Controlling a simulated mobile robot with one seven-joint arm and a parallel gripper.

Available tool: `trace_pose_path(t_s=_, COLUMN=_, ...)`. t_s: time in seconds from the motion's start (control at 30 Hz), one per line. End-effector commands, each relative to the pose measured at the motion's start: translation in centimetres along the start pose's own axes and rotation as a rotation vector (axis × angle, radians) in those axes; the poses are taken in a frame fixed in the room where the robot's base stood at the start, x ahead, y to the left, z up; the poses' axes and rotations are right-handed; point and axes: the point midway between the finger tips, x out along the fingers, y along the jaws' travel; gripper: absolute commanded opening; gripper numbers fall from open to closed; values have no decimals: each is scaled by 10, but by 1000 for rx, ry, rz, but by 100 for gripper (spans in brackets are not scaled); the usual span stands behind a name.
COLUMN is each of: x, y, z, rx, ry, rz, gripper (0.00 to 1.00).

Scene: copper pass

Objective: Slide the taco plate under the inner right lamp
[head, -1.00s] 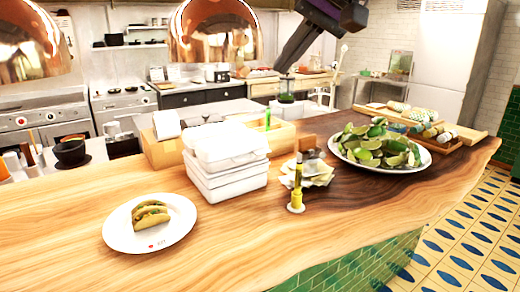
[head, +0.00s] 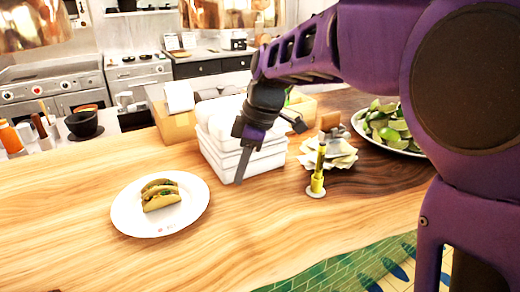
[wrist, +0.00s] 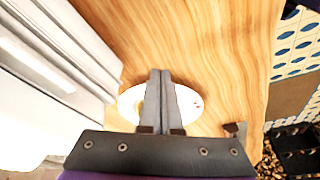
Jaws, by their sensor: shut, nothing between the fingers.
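The white oval plate (head: 126,214) with the taco (head: 160,197) on it lies on the wooden counter at the left in the head view. In the wrist view the plate (wrist: 188,113) shows behind my fingers, which hide much of it and the taco. My gripper (head: 238,182) is shut and empty. It points down to the right of the plate, apart from it, in front of the white boxes. Two copper lamps show, cut off by the top edge, a left one (head: 32,24) and a right one (head: 232,12). I cannot tell which is the inner right lamp.
Stacked white boxes (head: 215,150) stand close behind my gripper. A yellow bottle (head: 317,182), a pile of napkins (head: 340,155) and a plate of limes (head: 390,128) are to the right. The counter (head: 60,195) around the taco plate is clear.

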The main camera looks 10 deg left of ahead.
Motion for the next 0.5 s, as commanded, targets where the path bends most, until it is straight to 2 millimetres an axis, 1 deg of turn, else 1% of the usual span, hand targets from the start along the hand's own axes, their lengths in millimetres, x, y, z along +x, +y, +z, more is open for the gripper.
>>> trace_pose_path(t_s=0.03, x=13, y=-1, z=0, rx=-1, ry=-1, rz=-3, gripper=0)
trace_pose_path(t_s=0.3, x=70, y=-1, z=0, rx=1, ry=-1, rz=-2, gripper=0)
trace_pose_path(t_s=0.33, x=73, y=-1, z=-3, rx=-1, ry=0, rz=0, gripper=0)
trace_pose_path(t_s=0.4, x=74, y=0, z=-17, rx=-4, ry=1, rz=0, gripper=0)
trace_pose_path(t_s=0.5, x=77, y=0, z=-29, rx=-3, ry=1, rz=1, gripper=0)
